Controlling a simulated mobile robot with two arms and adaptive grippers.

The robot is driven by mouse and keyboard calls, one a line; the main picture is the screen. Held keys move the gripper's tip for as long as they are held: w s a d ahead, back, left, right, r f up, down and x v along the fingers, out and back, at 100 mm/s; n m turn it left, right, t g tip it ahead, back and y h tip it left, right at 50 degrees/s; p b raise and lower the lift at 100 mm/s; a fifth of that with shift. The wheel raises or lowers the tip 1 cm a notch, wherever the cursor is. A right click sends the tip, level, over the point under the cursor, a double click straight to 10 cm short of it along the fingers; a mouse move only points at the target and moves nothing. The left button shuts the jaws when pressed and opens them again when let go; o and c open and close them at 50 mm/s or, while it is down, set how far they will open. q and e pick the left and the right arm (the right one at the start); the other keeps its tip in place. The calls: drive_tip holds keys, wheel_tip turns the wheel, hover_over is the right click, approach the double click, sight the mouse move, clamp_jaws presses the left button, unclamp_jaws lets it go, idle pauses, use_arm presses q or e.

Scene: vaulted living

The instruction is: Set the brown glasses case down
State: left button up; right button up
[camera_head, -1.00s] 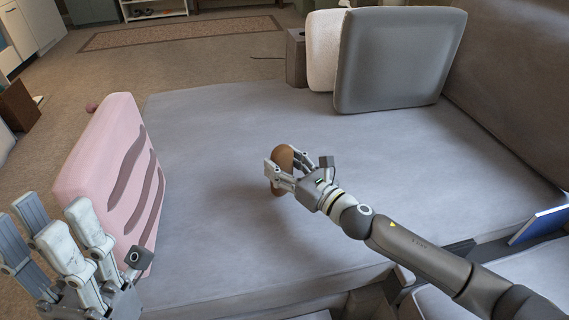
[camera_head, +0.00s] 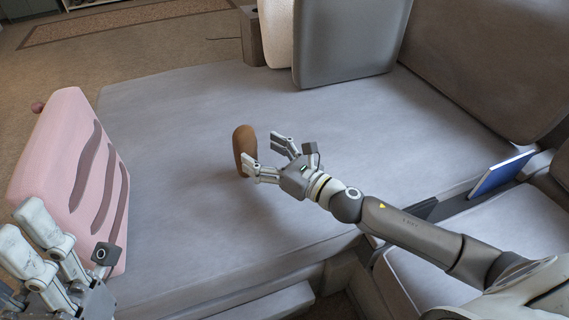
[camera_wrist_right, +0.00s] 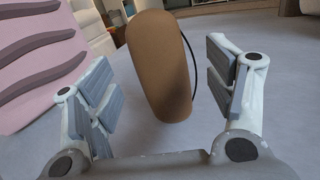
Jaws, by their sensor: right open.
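The brown glasses case (camera_head: 243,148) stands on end, slightly tilted, on the grey sofa seat (camera_head: 180,110). My right gripper (camera_head: 262,157) is open just to the right of the case. In the right wrist view the case (camera_wrist_right: 158,70) rises beyond and between the spread fingers (camera_wrist_right: 165,110), with a gap on both sides. My left gripper (camera_head: 45,250) is at the lower left, far from the case.
A pink cushion with wavy stripes (camera_head: 62,170) stands at the left. A grey cushion (camera_head: 345,45) and a pale one (camera_head: 276,30) lean at the back. A blue book (camera_head: 502,172) is at the right. The seat around the case is clear.

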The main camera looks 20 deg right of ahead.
drive_tip(key=v, duration=0.6)
drive_tip(key=shift+s+d, duration=0.2)
drive_tip(key=shift+s, duration=0.15)
